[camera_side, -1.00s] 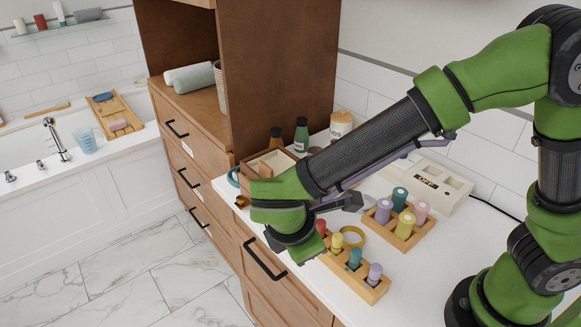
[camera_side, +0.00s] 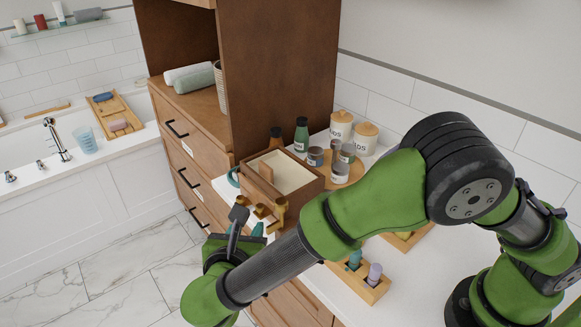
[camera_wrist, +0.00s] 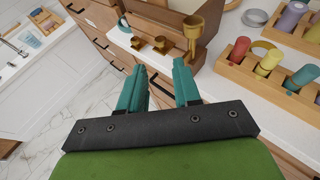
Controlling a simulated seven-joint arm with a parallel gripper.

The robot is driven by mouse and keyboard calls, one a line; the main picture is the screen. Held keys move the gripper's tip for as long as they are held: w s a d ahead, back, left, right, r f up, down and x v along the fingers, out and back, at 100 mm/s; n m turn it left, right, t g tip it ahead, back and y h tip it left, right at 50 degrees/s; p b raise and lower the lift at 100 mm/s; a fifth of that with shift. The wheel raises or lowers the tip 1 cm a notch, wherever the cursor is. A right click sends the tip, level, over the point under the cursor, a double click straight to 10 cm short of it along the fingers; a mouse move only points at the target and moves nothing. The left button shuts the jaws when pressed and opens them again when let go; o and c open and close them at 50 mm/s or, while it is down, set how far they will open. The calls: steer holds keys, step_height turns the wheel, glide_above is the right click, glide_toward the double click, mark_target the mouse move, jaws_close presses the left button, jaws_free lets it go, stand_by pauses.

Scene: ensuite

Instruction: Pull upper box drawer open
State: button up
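A small wooden box (camera_side: 312,190) with an open, pale-lined top stands on the white counter, against the tall brown cabinet. In the wrist view its brown side (camera_wrist: 178,17) shows at the top. Brass fittings (camera_side: 279,211) stand out at its near side; in the wrist view they are a cup-shaped piece (camera_wrist: 193,28) and two smaller pieces (camera_wrist: 150,44). I cannot tell which belong to a drawer, and no drawer looks pulled out. My gripper (camera_wrist: 158,72) has its teal fingers apart with nothing between them. In the side view my gripper (camera_side: 238,234) is before the counter's front edge, short of the brass pieces.
Peg blocks (camera_wrist: 262,62), jars on a round wooden tray (camera_side: 349,172) and a green bottle (camera_side: 301,135) crowd the counter. Black-handled cabinet drawers (camera_side: 187,178) lie below left. The marble floor (camera_side: 125,235) is clear.

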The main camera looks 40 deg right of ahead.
mark_target(260, 206)
steer(key=x, duration=1)
steer(key=shift+w+d+f, duration=0.2)
jaws_close()
